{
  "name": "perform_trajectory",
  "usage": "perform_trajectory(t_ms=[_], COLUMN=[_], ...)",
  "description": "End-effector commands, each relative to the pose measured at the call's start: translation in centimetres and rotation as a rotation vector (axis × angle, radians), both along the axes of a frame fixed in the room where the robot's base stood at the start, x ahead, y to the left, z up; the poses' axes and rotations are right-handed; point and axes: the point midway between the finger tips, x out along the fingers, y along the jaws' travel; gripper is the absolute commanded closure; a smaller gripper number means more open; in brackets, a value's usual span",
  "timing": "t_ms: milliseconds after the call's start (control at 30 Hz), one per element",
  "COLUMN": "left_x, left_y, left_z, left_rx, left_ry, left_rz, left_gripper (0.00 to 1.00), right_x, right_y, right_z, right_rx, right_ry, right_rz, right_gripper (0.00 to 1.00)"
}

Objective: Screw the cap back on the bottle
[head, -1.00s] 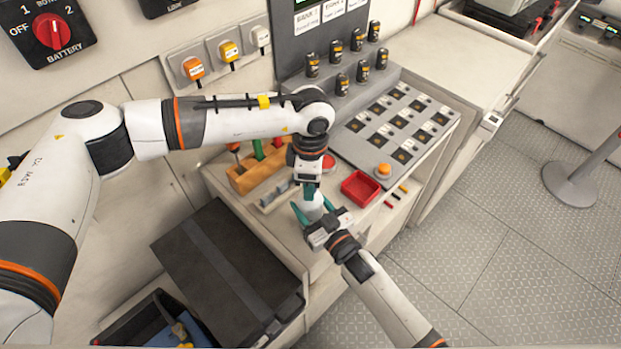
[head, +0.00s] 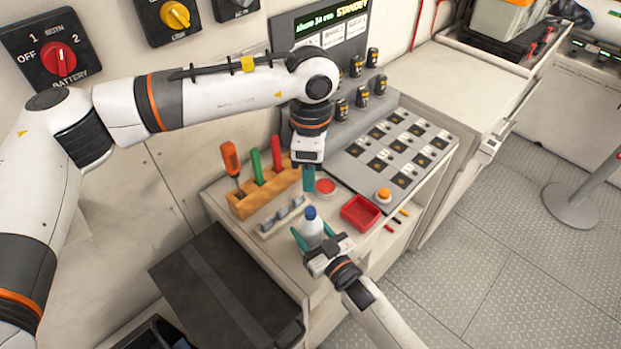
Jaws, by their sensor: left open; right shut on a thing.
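A white bottle (head: 312,230) with a blue cap (head: 310,213) on its top stands upright near the front of the worktop. My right gripper (head: 317,240) is shut on the bottle's body, its teal fingers on either side. My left gripper (head: 309,180) is above and behind the bottle, pointing down. It is open and empty, apart from the cap; its fingers overlap in this view. How tightly the cap sits cannot be told.
A wooden rack (head: 262,193) with several screwdrivers and a grey metal holder (head: 278,218) stand left of the bottle. A red tray (head: 361,213) is at right, near small coloured pieces. A red round item (head: 325,187) lies behind.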

Motion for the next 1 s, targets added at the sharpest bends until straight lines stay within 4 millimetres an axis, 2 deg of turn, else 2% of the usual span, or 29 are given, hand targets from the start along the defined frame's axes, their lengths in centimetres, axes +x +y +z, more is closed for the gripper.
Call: perform_trajectory(t_ms=[267, 300, 433, 467, 767, 867, 1000], left_x=[0.0, 0.0, 0.0, 0.0, 0.0, 0.0, 0.0], left_y=[0.0, 0.0, 0.0, 0.0, 0.0, 0.0, 0.0], left_z=[0.2, 0.2, 0.2, 0.2, 0.1, 0.0, -0.5], left_rx=[0.000, 0.000, 0.000, 0.000, 0.000, 0.000, 0.000], left_ry=[0.000, 0.000, 0.000, 0.000, 0.000, 0.000, 0.000], left_rz=[0.000, 0.000, 0.000, 0.000, 0.000, 0.000, 0.000], left_gripper=[0.54, 0.54, 0.54, 0.54, 0.54, 0.54, 0.54], right_x=[0.0, 0.0, 0.0, 0.0, -0.2, -0.9, -3.1], right_y=[0.0, 0.0, 0.0, 0.0, -0.1, -0.6, -2.1], right_z=[0.0, 0.0, 0.0, 0.0, -0.1, -0.1, -0.3], right_rx=[0.000, 0.000, 0.000, 0.000, -0.001, -0.001, -0.004], right_ry=[0.000, 0.000, 0.000, 0.000, 0.001, 0.001, 0.002], right_rz=[0.000, 0.000, 0.000, 0.000, 0.000, 0.000, 0.001], right_gripper=[1.00, 0.45, 0.24, 0.22, 0.22, 0.22, 0.22])
